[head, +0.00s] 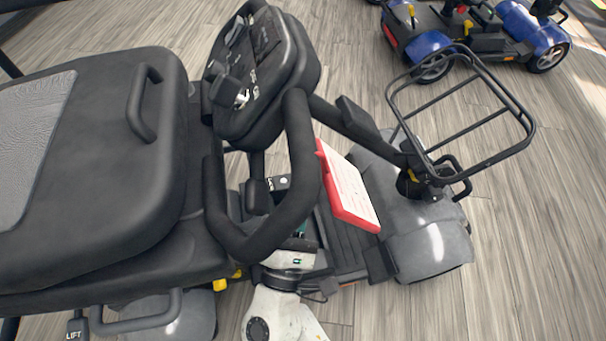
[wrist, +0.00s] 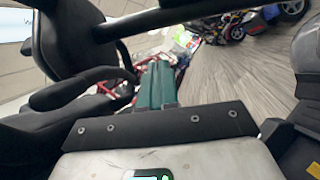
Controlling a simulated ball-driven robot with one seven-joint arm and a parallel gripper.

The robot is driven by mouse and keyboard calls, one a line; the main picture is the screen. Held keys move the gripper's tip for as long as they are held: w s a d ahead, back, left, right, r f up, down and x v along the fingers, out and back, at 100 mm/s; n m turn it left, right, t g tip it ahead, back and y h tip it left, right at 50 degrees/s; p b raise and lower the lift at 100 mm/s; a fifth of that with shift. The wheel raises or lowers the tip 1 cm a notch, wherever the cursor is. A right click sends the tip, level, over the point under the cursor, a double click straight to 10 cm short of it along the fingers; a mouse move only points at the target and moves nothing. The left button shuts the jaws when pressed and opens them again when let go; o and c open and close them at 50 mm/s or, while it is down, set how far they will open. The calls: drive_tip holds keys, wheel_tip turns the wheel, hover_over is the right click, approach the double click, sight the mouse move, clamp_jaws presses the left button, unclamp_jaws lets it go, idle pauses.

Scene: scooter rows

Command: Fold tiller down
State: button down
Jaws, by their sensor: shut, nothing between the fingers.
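The scooter's tiller carries a dark control console (head: 265,75) and a black loop handlebar (head: 302,170). Its black column (head: 360,125) slants from the console to the grey front housing (head: 425,235). From this high angle I cannot tell exactly how far the tiller leans. My gripper (head: 300,232) is mostly hidden, low beside the handlebar's lower right part. In the wrist view, my gripper's green fingers (wrist: 157,72) are together with nothing between them. Dark bars (wrist: 130,25) cross the top of that view, apart from the fingertips. No latch is clearly visible.
The padded black seat (head: 110,130) fills the left side, close to the handlebar. A red-edged white card (head: 348,185) stands right of the handlebar. A wire basket (head: 485,130) juts out at the front. A blue scooter (head: 430,60) stands behind; wooden floor is clear at right.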

drive_tip(key=shift+s+f, duration=0.1)
drive_tip(key=shift+s, duration=0.2)
